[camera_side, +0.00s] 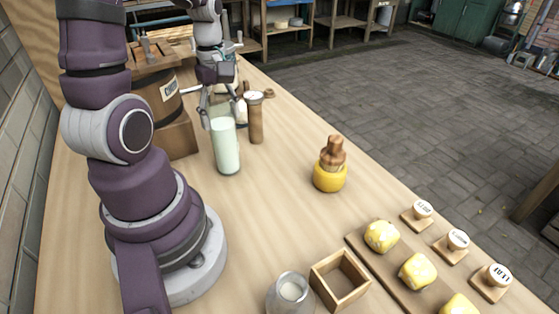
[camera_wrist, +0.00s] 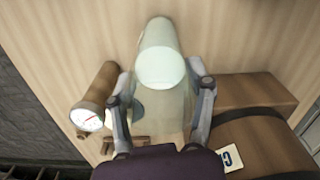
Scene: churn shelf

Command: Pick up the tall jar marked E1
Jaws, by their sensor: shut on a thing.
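A tall clear glass jar (camera_side: 226,150), partly filled with pale greenish-white liquid, stands upright on the wooden bench in front of the barrel. No E1 mark is readable on it. My gripper (camera_side: 220,109) comes from above and behind, with its fingers around the jar's upper clear part. In the wrist view my gripper (camera_wrist: 161,92) has one finger on each side of the jar (camera_wrist: 160,66), shut on its glass. Whether the jar's base touches the bench or hangs just above it, I cannot tell.
A wooden post with a dial (camera_side: 256,122) stands close right of the jar. A labelled barrel (camera_side: 158,92) is behind left. A yellow pot (camera_side: 330,177), an open wooden box (camera_side: 341,278), another jar (camera_side: 289,294) and yellow lumps (camera_side: 382,236) stand nearer.

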